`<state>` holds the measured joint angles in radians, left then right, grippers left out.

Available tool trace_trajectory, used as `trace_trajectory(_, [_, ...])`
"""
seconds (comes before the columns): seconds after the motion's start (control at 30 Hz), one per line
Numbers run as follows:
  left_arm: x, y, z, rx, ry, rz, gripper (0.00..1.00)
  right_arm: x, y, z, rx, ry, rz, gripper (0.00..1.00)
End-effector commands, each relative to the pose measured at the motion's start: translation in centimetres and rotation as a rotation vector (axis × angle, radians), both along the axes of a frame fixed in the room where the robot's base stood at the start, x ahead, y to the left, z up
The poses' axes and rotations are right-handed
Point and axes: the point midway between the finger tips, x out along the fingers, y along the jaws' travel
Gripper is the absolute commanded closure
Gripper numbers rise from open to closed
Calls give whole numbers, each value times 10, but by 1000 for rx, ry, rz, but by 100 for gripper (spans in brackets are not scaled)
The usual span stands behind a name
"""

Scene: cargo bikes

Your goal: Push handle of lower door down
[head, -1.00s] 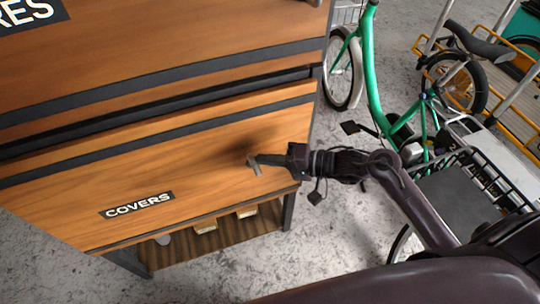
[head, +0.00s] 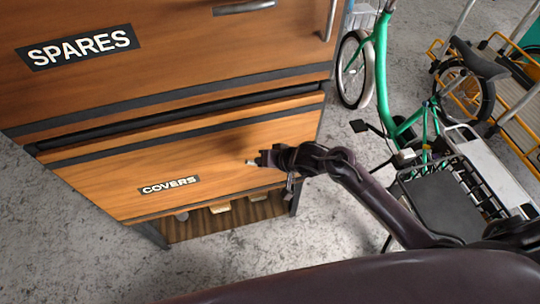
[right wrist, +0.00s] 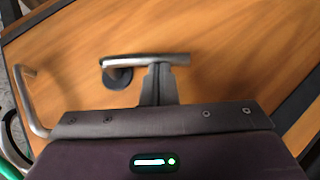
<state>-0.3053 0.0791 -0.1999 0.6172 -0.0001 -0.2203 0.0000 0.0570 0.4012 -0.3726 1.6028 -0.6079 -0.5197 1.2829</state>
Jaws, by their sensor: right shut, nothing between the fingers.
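The lower door (head: 110,192) is an orange-brown wood panel with a COVERS label, low on the cabinet. A dark gap runs along its top edge. Its handle (right wrist: 145,60) is a short grey metal lever on a round dark base, lying across the right wrist view. In the head view only a small end of the handle (head: 250,162) shows; my gripper hides the rest. My right gripper (head: 262,158) is shut and empty. Its fingertips (right wrist: 158,68) are at the lever, overlapping it in the right wrist view; I cannot tell whether they press on it. My left gripper is out of view.
The upper door (head: 170,60), labelled SPARES, sits above with metal handles. An open shelf (head: 225,220) with several small items lies below the lower door. A green cargo bike (head: 382,70) stands at the right. Bare concrete floor (head: 240,265) lies in front.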

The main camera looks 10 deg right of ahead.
Motion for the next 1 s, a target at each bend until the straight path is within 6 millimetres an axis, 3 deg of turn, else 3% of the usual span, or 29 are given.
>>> trace_trajectory(0.1, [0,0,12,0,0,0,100,1,10,0,-109,-4,0,100])
trace_trajectory(0.43, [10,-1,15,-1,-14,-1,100,0,26,-17,-393,-14,0,100])
trace_trajectory(1.0, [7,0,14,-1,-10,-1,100,0,35,-32,-383,-14,-2,100])
